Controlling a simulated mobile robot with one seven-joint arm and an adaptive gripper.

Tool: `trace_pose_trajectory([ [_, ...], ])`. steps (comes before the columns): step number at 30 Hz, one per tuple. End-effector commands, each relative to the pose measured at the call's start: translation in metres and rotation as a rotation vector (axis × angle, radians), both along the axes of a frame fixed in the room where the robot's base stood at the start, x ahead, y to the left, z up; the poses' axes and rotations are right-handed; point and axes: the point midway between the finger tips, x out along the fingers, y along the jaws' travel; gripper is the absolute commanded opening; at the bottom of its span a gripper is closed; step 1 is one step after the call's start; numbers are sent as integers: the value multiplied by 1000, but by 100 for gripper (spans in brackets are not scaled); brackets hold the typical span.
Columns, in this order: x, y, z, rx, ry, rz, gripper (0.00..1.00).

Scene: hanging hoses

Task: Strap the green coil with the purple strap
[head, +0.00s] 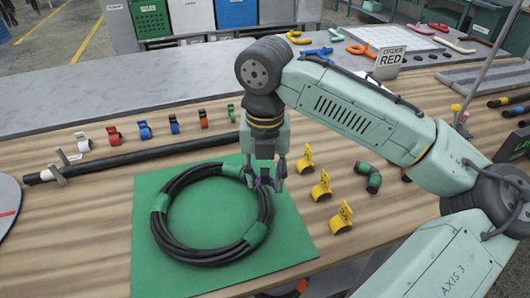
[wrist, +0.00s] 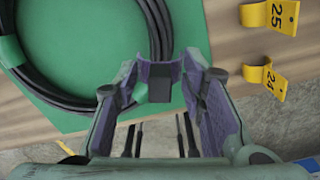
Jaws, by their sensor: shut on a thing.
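The green coil (head: 172,236) is a ring of black hose with several green bands, lying on a green mat (head: 290,240). Its curved edge also shows at upper left in the wrist view (wrist: 156,25). My gripper (head: 265,182) is over the coil's right edge. It is shut on the purple strap (wrist: 159,71), which spans between the fingertips in the wrist view. In the head view the fingers mostly hide the strap, with only a little purple showing. I cannot tell whether the strap touches the coil.
Yellow numbered clips (head: 321,187) stand right of the mat, with a green-and-black elbow (head: 368,178) beyond. A row of coloured clips (head: 145,130) and a long black hose (head: 120,160) lie behind the coil. An order card reading RED (head: 389,62) stands at the back.

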Motion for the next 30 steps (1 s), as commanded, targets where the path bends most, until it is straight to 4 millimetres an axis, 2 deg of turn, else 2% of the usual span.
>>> trace_pose_trajectory([
  [18, 0, 1, 2, 4, 2, 6, 9],
  [30, 0, 0, -25, 2, 1, 5, 9],
])
